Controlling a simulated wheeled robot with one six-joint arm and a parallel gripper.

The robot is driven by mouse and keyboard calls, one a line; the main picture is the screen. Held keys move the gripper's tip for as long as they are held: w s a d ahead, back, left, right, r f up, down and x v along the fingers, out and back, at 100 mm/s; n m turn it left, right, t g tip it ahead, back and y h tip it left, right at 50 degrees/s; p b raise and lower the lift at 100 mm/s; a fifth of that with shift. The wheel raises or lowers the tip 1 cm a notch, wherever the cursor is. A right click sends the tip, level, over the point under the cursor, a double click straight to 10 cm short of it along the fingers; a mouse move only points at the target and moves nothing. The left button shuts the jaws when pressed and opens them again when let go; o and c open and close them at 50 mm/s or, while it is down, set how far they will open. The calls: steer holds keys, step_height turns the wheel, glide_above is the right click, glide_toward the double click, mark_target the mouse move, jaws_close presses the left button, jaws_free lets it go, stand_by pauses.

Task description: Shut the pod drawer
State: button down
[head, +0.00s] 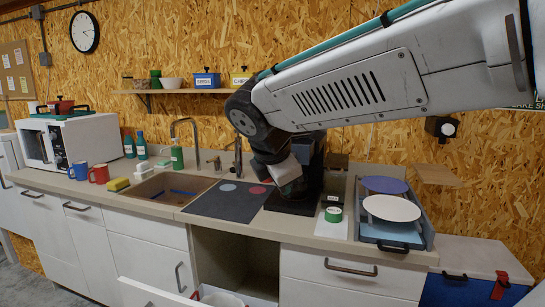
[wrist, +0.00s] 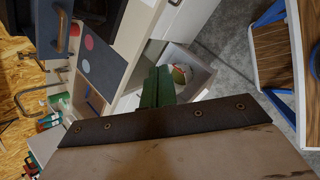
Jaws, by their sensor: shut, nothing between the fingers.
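A dark coffee machine (head: 310,150) stands on the counter, mostly behind my arm. A flat black part (head: 290,205) juts forward at its foot and looks like the pod drawer; how far out it stands I cannot tell. Dark parts of the machine also show at the top left of the wrist view (wrist: 105,15). My gripper (head: 296,190) is in front of the machine, above the black part. Its green fingers (wrist: 157,84) are shut and empty in the wrist view. Whether they touch the black part I cannot tell.
A dark mat (head: 225,203) with two discs lies left of the machine. A green cup (head: 333,214) and a blue tray (head: 418,238) with plates stand to the right. Below the counter, a pulled-out cabinet drawer (wrist: 202,72) holds a round item.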

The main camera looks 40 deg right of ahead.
steer(key=w+d+r+n+t+h, duration=0.2)
steer(key=w+r+n, duration=0.3)
steer(key=w+n, duration=0.45)
steer(key=w+d+f, duration=0.5)
steer(key=w+d, duration=0.3)
steer(key=shift+d+f, duration=0.15)
steer(key=shift+d, duration=0.25)
steer(key=shift+w, duration=0.1)
